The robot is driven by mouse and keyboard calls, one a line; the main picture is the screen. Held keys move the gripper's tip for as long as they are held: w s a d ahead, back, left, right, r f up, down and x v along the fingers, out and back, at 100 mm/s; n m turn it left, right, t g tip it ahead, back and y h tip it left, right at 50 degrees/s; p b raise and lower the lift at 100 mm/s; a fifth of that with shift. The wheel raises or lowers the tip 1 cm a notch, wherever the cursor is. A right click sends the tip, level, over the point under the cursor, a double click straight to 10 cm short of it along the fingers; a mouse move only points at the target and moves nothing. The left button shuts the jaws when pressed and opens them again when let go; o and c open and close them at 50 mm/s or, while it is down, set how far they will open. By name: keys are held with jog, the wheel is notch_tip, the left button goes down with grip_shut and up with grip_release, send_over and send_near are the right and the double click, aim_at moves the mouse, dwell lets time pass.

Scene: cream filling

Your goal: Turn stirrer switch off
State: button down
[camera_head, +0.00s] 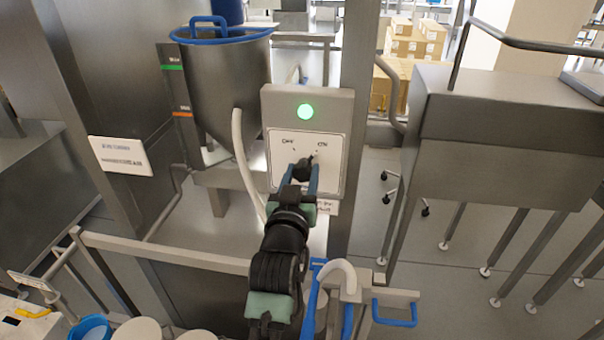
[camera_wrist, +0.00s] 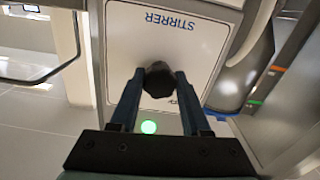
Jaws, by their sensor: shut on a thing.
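The stirrer switch box (camera_head: 342,107) is a grey panel with a white plate marked OFF on the left and ON on the right. Its green lamp (camera_head: 306,111) is lit. The black switch knob (camera_head: 303,168) sits below the labels, and its pointer leans toward ON. In the wrist view the plate reads STIRRER upside down, and the knob (camera_wrist: 159,80) is between my fingertips. My gripper (camera_head: 302,178) is shut on the knob, one blue finger on each side. The fingers and arm hide part of the knob in the head view.
A steel tank (camera_head: 222,90) with a blue rim stands left of the box. A pale hose (camera_head: 242,160) hangs close beside the panel. A railing (camera_head: 165,250) runs below, with white tubs and a blue bucket (camera_head: 90,328) at the lower left. A steel machine (camera_head: 500,140) stands right.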

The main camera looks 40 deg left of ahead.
jog(key=n, duration=0.3)
jog(key=shift+b, duration=0.3)
jog(key=n, duration=0.3)
jog(key=shift+n, duration=0.4)
jog(key=n, duration=0.4)
jog(key=shift+p, duration=0.4)
jog(key=shift+n+p, duration=0.35)
jog(key=shift+n, duration=1.15)
jog(key=shift+c, duration=1.8)
grip_release()
jog(key=shift+s, duration=0.1)
